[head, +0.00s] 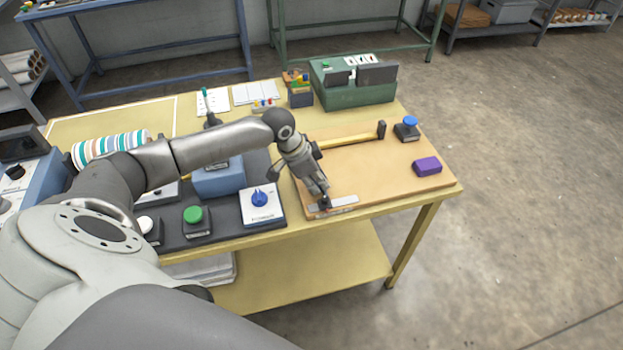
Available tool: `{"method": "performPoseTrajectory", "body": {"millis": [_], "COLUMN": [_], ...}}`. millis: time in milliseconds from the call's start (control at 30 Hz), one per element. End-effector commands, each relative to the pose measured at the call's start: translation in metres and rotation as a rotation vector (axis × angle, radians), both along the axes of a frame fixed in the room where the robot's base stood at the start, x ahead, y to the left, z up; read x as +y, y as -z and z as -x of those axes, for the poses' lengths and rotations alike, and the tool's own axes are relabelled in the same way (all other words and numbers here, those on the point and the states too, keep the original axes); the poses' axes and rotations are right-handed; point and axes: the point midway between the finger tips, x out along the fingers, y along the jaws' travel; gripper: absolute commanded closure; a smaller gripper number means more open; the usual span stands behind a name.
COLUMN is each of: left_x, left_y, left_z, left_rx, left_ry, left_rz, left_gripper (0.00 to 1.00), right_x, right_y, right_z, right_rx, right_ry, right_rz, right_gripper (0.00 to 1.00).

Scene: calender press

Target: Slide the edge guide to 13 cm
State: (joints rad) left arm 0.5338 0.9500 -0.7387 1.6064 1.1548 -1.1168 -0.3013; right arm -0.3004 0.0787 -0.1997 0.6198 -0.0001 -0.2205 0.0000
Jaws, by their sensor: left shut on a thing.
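The edge guide (324,206) appears as a small dark piece at the front left of the tan board, at the left end of a light grey strip (344,201). My left gripper (322,198) reaches down from above and is shut on it. The fingers hide much of the guide. Marks on the strip are too small to read, so I cannot tell the guide's setting. My right gripper is not in view.

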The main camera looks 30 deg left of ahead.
Motion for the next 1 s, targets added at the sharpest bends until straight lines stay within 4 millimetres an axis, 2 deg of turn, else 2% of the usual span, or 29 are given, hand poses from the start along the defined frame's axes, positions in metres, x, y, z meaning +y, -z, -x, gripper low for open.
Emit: {"method": "performPoseTrajectory", "body": {"millis": [300,333,500,833,1000], "left_x": [-0.004,-0.004,-0.004,-0.003,0.003], "left_y": [-0.001,-0.001,-0.001,-0.002,-0.021], "left_z": [-0.004,-0.004,-0.004,-0.004,0.001], "left_rx": [-0.002,-0.002,-0.002,-0.001,-0.004], "left_ry": [0.0,0.001,0.001,0.001,0.001], "left_rz": [0.001,0.001,0.001,0.0,-0.001], "left_gripper": [1.0,0.81,0.61,0.61,0.61], "right_x": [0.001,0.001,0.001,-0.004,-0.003], "right_y": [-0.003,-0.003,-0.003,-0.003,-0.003], "right_z": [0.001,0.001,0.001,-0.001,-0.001], "right_rx": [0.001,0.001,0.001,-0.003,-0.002], "right_ry": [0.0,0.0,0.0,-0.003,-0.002], "right_rz": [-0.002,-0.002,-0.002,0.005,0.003], "right_gripper": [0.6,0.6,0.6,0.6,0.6]}}
